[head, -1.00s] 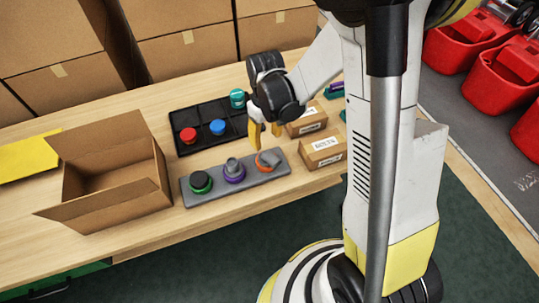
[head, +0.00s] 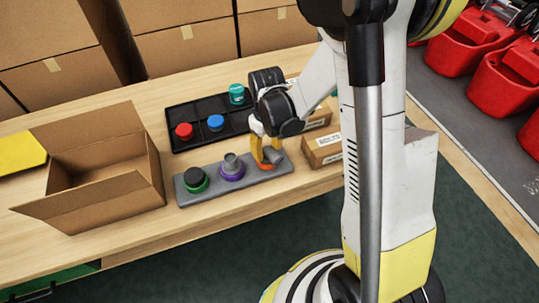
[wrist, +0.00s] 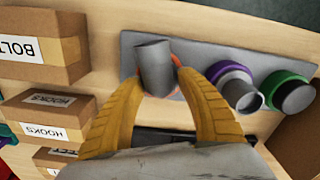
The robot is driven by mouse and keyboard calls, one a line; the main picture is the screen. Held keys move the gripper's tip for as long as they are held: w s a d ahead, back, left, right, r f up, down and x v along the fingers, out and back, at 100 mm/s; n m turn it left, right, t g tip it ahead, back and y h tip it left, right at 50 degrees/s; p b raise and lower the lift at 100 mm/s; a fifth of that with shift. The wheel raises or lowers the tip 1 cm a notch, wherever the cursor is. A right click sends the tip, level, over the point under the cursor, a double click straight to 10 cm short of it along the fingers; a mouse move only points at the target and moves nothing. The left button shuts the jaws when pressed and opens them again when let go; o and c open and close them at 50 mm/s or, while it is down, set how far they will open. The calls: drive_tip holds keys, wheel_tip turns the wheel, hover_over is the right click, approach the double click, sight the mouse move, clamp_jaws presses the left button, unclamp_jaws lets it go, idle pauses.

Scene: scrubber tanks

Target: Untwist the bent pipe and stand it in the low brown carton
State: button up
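The bent pipe (head: 275,156) is a grey elbow with an orange ring, at the right end of a grey bar (head: 215,192) on the table. It also shows in the wrist view (wrist: 154,68), leaning over its orange ring. My gripper (head: 265,160) is down at this pipe. In the wrist view its yellow fingers (wrist: 175,78) are spread on either side of the pipe, with a gap on the right; contact on the left cannot be told. The low brown carton (head: 115,208) stands open at the left of the table, its flaps spread. Its floor is partly hidden.
On the grey bar, a purple-ringed grey fitting (head: 231,170) and a green-ringed black cap (head: 195,180) stand left of the pipe. A black tray (head: 184,143) with colored caps lies behind. Small labelled boxes (head: 323,150) stand close to the right of my gripper.

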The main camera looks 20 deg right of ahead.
clamp_jaws()
drive_tip(key=shift+n, duration=0.7)
drive_tip(key=shift+n+b, duration=0.4)
drive_tip(key=shift+n, duration=0.3)
drive_tip(key=o, duration=1.4)
unclamp_jaws()
